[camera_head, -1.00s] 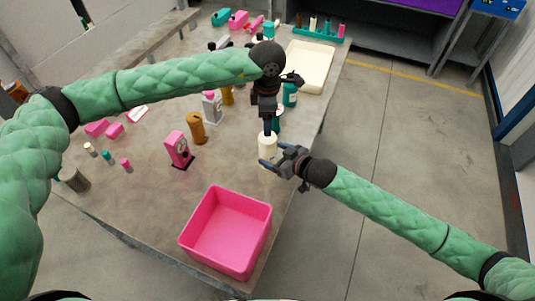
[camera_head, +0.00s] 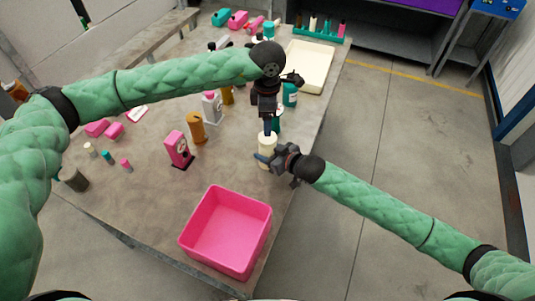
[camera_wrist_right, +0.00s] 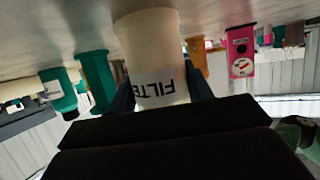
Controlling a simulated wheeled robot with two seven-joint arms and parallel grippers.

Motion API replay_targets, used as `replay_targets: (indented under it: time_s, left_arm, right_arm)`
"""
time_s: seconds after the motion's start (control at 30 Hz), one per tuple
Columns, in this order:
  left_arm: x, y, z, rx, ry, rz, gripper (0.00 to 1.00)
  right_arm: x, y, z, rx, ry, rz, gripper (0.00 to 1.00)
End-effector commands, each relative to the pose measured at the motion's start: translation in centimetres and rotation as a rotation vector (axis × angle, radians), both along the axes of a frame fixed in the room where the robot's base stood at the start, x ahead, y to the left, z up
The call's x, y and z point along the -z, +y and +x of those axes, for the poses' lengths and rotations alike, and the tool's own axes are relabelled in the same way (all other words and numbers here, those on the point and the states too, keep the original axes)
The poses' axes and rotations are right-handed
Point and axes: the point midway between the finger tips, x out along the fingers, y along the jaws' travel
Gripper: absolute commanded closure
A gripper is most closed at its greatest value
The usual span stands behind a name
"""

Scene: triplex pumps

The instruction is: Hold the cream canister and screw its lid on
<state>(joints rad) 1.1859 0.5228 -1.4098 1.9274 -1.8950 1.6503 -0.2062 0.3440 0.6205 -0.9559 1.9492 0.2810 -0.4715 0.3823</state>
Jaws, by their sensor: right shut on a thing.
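The cream canister (camera_head: 267,146) stands upright on the table near its right edge. In the right wrist view the canister (camera_wrist_right: 152,50) appears upside down, with a label reading "FILTE", between the dark fingers. My right gripper (camera_head: 270,158) comes from the right and is shut on the canister's body. My left gripper (camera_head: 267,128) points straight down just over the canister's top. Its fingertips are too small and dark to tell whether they are open or hold the lid. I cannot make out the lid separately.
A pink bin (camera_head: 228,232) sits at the table's front. A pink boxy gauge (camera_head: 178,150) and an ochre bottle (camera_head: 196,128) stand left of the canister. Teal bottles (camera_head: 290,94) stand behind it. A cream tray (camera_head: 310,65) lies at the back right.

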Motion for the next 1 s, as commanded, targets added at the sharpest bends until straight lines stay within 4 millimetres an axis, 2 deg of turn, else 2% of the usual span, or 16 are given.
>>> replay_targets:
  time_s: [0.03, 0.1, 0.23, 0.37, 1.0]
  left_arm:
    - [0.00, 0.00, 0.00, 0.000, 0.000, 0.000, 0.30]
    - [0.07, 0.00, -0.04, 0.000, 0.001, 0.000, 0.30]
    - [0.20, -0.12, -0.16, -0.021, 0.005, -0.005, 0.30]
    - [0.18, -0.12, -0.13, -0.140, 0.005, -0.005, 0.30]
    - [-0.01, -0.05, 0.00, -1.050, 0.001, -0.002, 0.30]
  right_arm:
    - [0.00, -0.01, -0.01, 0.000, 0.000, 0.000, 0.91]
    - [0.01, -0.01, -0.01, 0.000, 0.000, 0.000, 1.00]
    - [0.00, -0.01, -0.01, 0.000, 0.000, 0.000, 1.00]
    - [0.00, -0.01, 0.00, 0.000, 0.000, 0.000, 1.00]
    - [0.00, -0.01, 0.00, 0.000, 0.000, 0.000, 1.00]
